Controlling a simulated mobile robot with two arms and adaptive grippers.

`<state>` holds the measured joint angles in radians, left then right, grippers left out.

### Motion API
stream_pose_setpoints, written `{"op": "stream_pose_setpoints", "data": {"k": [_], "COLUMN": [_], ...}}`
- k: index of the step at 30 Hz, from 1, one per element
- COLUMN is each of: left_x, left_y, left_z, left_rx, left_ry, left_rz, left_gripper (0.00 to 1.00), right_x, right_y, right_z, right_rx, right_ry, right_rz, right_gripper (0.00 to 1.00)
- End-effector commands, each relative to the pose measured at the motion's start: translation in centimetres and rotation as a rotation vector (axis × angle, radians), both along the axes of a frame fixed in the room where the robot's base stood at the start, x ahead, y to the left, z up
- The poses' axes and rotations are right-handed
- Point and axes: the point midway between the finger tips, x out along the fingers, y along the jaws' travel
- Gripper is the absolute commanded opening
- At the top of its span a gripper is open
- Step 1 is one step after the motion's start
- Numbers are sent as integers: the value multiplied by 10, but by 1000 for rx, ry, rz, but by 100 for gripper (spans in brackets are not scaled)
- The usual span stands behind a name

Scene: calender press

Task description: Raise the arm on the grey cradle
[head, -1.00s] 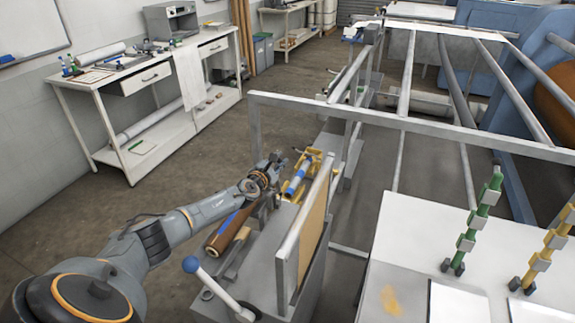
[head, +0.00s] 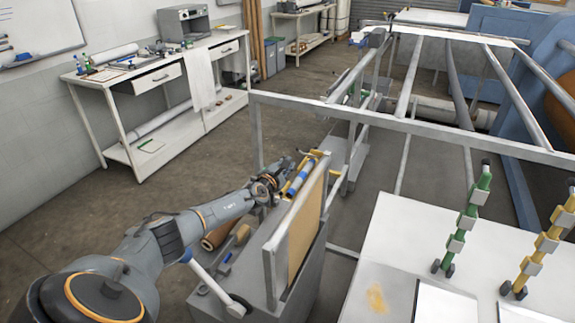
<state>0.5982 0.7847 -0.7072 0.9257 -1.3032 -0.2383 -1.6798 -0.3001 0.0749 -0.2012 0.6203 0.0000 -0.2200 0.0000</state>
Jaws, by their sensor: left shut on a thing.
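The grey cradle (head: 258,263) is a long grey stand in the lower middle of the head view. A yellow arm (head: 317,153) shows at its far end, beside a blue and yellow roller piece (head: 301,177). My left gripper (head: 304,164) reaches over the cradle to this far end and looks shut on the yellow arm. The fingertips are small and partly hidden, so the exact grip is unclear. My right gripper is not in view.
An upright tan panel (head: 307,230) stands along the cradle's right side. A grey rail frame (head: 400,124) crosses behind. A brown roll (head: 214,237) lies beside my forearm. A white table (head: 425,240) stands at right, a workbench (head: 160,85) at left. Floor between is clear.

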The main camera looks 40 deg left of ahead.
Motion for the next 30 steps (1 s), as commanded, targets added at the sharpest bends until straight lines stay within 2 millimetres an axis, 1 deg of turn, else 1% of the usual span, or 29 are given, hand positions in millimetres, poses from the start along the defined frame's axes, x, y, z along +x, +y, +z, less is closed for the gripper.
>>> {"op": "stream_pose_setpoints", "data": {"k": [1, 2, 3, 5, 6, 15, 20, 25, 30], "left_x": [-3, -3, -3, -3, -2, -2, -8, -25, -51], "left_y": [-1, -1, -1, -1, -1, -1, -2, -6, -11], "left_z": [-7, -8, -8, -7, -7, -4, -2, 0, 4], "left_rx": [-3, -3, -4, -3, -3, -3, -2, -3, 0], "left_ry": [13, 13, 13, 12, 11, 6, 2, 6, 9], "left_rz": [-3, -3, -3, -2, -2, -1, -2, -3, -4], "left_gripper": [0, 18, 26, 38, 42, 42, 42, 42, 42], "right_x": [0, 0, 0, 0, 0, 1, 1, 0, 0], "right_y": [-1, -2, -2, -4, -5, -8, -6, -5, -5], "right_z": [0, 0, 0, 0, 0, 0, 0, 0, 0], "right_rx": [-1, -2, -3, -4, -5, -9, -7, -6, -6], "right_ry": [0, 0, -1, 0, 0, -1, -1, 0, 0], "right_rz": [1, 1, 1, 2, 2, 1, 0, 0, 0], "right_gripper": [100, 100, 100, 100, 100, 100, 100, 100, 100]}}
